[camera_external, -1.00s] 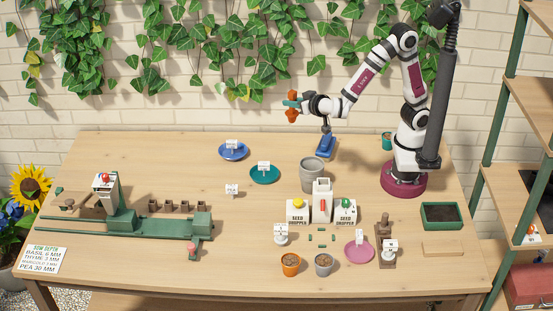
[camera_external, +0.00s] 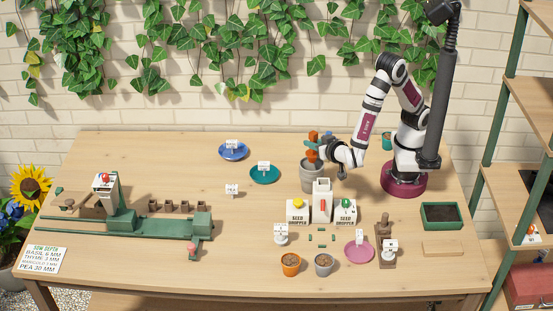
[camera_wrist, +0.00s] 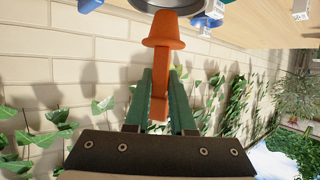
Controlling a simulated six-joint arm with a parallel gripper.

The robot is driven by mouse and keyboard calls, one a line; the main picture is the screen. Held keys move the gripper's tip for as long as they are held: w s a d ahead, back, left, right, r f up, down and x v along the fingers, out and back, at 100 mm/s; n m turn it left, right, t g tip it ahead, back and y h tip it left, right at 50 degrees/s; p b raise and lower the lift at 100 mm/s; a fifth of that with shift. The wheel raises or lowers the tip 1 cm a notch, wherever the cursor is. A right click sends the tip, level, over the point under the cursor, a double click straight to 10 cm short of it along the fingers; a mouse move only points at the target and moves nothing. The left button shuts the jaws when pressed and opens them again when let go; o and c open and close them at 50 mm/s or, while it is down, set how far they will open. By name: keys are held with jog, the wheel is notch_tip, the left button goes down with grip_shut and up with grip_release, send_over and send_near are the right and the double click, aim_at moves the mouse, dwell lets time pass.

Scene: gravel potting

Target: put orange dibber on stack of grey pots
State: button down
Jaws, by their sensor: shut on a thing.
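The orange dibber (camera_external: 313,135) is upright between the green fingers of my gripper (camera_external: 314,143), just over the stack of grey pots (camera_external: 312,180). In the wrist view the dibber (camera_wrist: 162,32) shows its wide flared part beyond the fingers, with its narrower shaft between them; my gripper (camera_wrist: 160,82) is shut on that shaft. The dark rim of a grey pot (camera_wrist: 176,4) shows at the top edge, close to the dibber's far end. Whether the dibber touches the pots I cannot tell.
The white seed droppers (camera_external: 321,208) stand just in front of the pots. A teal saucer (camera_external: 265,177) and a blue saucer (camera_external: 233,153) lie to the left.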

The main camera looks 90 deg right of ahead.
jog(key=shift+f, duration=0.3)
jog(key=c, duration=0.8)
grip_release()
jog(key=shift+f, duration=0.15)
jog(key=shift+o, duration=0.2)
